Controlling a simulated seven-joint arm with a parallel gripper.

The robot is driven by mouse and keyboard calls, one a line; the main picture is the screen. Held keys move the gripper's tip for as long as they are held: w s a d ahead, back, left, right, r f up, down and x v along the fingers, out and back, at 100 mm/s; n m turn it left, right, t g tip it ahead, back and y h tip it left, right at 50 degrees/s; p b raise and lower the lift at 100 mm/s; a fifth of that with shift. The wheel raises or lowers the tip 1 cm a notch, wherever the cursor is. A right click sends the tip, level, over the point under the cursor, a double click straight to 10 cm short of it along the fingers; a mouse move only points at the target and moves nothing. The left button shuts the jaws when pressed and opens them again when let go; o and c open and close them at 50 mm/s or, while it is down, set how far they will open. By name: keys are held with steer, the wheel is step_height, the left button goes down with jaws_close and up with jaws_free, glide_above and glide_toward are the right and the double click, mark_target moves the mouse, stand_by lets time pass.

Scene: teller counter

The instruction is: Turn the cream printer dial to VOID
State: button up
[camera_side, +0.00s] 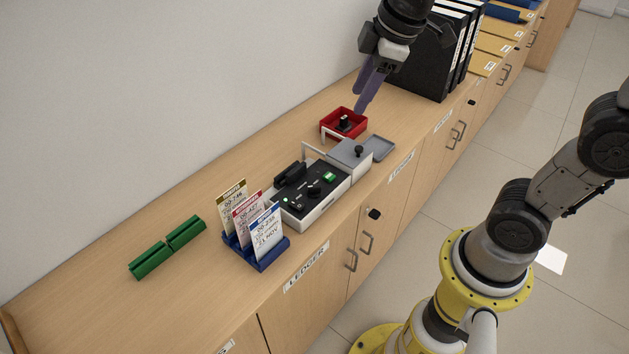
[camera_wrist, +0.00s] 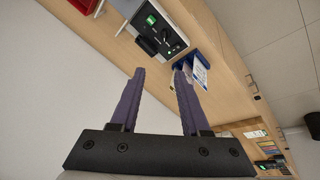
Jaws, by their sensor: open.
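The cream printer (camera_side: 325,204) stands on the counter in the side view, with a black top panel. A dark round dial (camera_side: 314,191) sits on that panel, near a lit green button (camera_side: 329,177). The dial's lettering is too small to read, so its setting cannot be told. The printer also shows at the top of the wrist view (camera_wrist: 182,48). My gripper (camera_side: 366,92) is open and empty, raised above the counter near the red tray and apart from the printer. Its two purple fingers (camera_wrist: 160,72) show spread in the wrist view.
A red tray (camera_side: 357,133) holds a black-handled stamp (camera_side: 344,124). A blue card holder (camera_side: 263,263) and green holders (camera_side: 151,260) lie to the left. Black binders (camera_side: 421,65) stand behind my gripper.

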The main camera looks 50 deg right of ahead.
steer(key=w+f+n+g, duration=0.2)
steer(key=w+f, duration=0.4)
steer(key=w, duration=0.1)
steer(key=g, duration=0.2)
glide_above(314, 186)
step_height(314, 186, down, 7)
step_height(314, 186, down, 14)
steer(key=shift+f, duration=0.25)
jaws_close()
